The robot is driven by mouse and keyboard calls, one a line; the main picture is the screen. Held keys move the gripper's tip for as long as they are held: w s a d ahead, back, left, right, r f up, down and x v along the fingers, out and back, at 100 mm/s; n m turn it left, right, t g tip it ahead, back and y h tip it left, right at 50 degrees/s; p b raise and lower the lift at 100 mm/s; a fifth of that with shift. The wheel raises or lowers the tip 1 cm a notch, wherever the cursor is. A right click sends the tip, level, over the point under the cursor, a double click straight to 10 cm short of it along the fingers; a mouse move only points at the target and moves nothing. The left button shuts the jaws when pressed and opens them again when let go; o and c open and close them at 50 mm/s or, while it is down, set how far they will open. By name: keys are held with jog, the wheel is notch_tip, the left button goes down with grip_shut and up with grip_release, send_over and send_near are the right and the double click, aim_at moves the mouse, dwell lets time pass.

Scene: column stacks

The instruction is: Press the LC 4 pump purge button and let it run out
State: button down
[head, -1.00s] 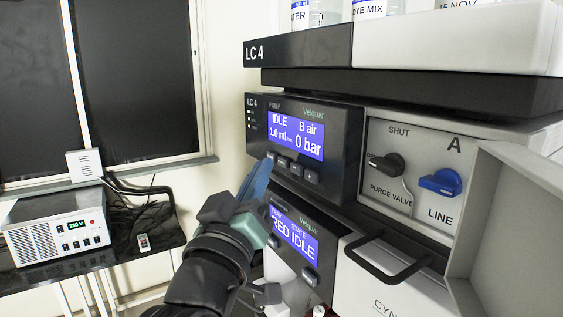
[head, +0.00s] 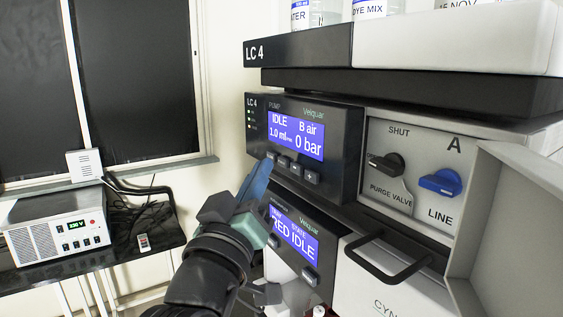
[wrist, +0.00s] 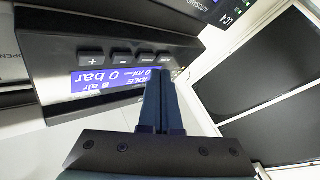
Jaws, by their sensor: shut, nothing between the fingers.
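The LC 4 pump module (head: 345,150) is a dark panel with a blue display (head: 296,136) reading IDLE, B air, 1.0 ml and 0 bar. A row of dark buttons (head: 297,169) runs below the display; the one at the right end is marked +. In the wrist view the panel is upside down, with its + button (wrist: 91,58) at left. My gripper (head: 262,165) is shut and empty, its blue fingertips at the left end of the row.
To the right are the black purge valve knob (head: 386,165), the blue line knob (head: 440,182) and an open pale door (head: 515,220). A second display (head: 293,235) sits below, partly behind my gripper. A black handle (head: 388,262) juts out. Bottles stand on top.

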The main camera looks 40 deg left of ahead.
jog(key=shift+w+d, duration=0.2)
jog(key=shift+w, duration=0.2)
jog(key=shift+w+d, duration=0.15)
jog(key=shift+w, duration=0.25)
dwell(0.9)
jog(key=shift+s, duration=0.15)
jog(key=shift+s+a, duration=0.3)
jog(key=shift+s, duration=0.35)
jog(key=shift+s+a+b, duration=0.2)
jog(key=shift+s+a, duration=0.15)
jog(key=shift+s, duration=0.4)
jog(key=shift+s+a+b, duration=0.15)
jog(key=shift+s+a, duration=0.15)
jog(key=shift+s, duration=0.5)
jog(key=shift+s+a+b, duration=0.2)
jog(key=shift+s+a, duration=0.15)
jog(key=shift+s, duration=0.4)
